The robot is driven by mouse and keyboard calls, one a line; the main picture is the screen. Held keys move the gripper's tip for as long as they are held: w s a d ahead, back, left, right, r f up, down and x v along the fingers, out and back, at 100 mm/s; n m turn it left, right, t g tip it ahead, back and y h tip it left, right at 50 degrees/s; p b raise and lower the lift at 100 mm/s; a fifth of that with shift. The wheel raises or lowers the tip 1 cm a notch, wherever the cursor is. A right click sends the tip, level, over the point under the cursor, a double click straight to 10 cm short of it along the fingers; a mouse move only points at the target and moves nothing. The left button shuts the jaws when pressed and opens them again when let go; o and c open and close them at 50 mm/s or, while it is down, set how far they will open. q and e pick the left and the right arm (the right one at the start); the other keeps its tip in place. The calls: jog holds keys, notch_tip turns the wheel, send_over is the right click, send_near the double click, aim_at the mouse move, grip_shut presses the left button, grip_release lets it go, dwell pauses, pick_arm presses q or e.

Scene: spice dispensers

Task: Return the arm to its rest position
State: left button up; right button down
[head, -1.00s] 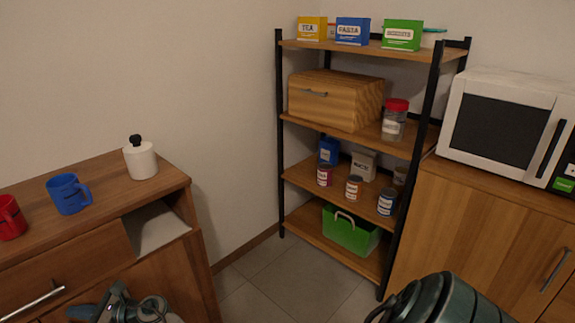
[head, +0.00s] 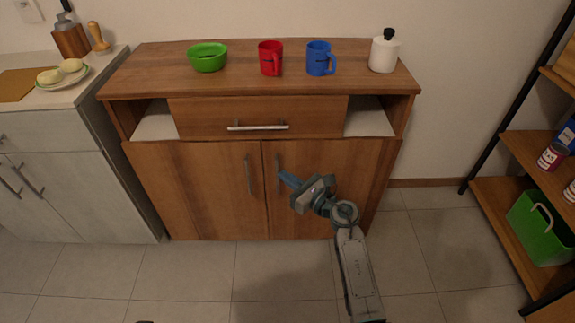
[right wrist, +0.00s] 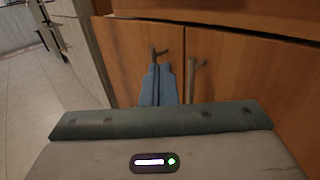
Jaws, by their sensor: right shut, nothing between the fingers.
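My right gripper (head: 284,177) is in front of the wooden cabinet's doors (head: 205,185), near the two vertical door handles. Its blue fingers are together with nothing between them. In the right wrist view the shut fingers (right wrist: 158,86) point toward the cabinet doors (right wrist: 235,70) and their handles. I cannot tell the exact gap to the doors. My right arm (head: 357,270) reaches in from the lower part of the head view. My left gripper is not in view.
On the cabinet top stand a green bowl (head: 207,57), a red mug (head: 271,58), a blue mug (head: 319,58) and a white canister (head: 384,52). A shelf (head: 535,150) with a green bin (head: 541,226) stands at right. A counter (head: 50,150) is at left. The tiled floor in front is clear.

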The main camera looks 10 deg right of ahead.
jog(key=shift+s+a, duration=0.1)
jog(key=shift+s, duration=1.35)
